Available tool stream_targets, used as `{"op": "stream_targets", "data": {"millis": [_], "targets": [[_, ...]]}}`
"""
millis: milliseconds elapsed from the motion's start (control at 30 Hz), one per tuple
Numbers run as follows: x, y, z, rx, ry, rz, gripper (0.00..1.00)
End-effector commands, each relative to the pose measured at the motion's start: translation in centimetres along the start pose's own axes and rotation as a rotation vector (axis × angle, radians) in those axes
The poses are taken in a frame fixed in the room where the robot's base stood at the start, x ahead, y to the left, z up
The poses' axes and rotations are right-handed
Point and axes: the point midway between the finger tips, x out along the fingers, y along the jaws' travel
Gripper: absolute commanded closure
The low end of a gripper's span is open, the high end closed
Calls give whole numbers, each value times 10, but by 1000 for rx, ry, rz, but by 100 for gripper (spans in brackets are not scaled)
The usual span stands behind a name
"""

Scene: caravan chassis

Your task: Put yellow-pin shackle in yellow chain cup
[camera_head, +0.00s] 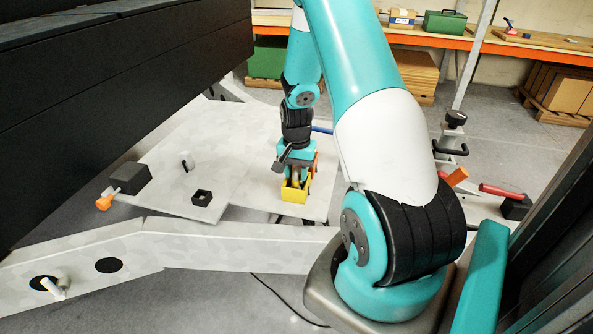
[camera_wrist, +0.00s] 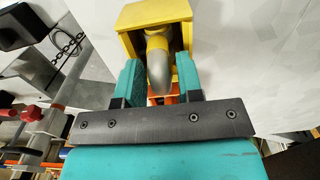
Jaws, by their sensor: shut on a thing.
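The yellow chain cup (camera_head: 293,194) stands on the pale grey plate below my arm. In the wrist view the yellow cup (camera_wrist: 128,17) is just beyond my fingertips, with its open side facing me. My gripper (camera_wrist: 157,78) has its two teal fingers either side of a grey, curved shackle (camera_wrist: 159,72). The shackle's far end reaches into the cup's opening; its pin cannot be made out clearly. In the head view my gripper (camera_head: 297,170) is right above the cup and hides most of the shackle.
A grey frame beam (camera_head: 225,247) runs along the front. Red-handled tools (camera_head: 500,191) lie right.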

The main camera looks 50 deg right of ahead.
Motion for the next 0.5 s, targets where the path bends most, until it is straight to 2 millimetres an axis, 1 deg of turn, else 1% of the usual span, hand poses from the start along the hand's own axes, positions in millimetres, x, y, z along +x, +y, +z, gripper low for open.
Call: {"op": "stream_targets", "data": {"millis": [167, 267, 300, 400, 500], "targets": [[-1, 0, 0, 0, 2, -1, 98], [2, 0, 0, 0, 1, -1, 98], [2, 0, 0, 0, 1, -1, 62], [2, 0, 0, 0, 1, -1, 41], [2, 0, 0, 0, 1, -1, 41]]}}
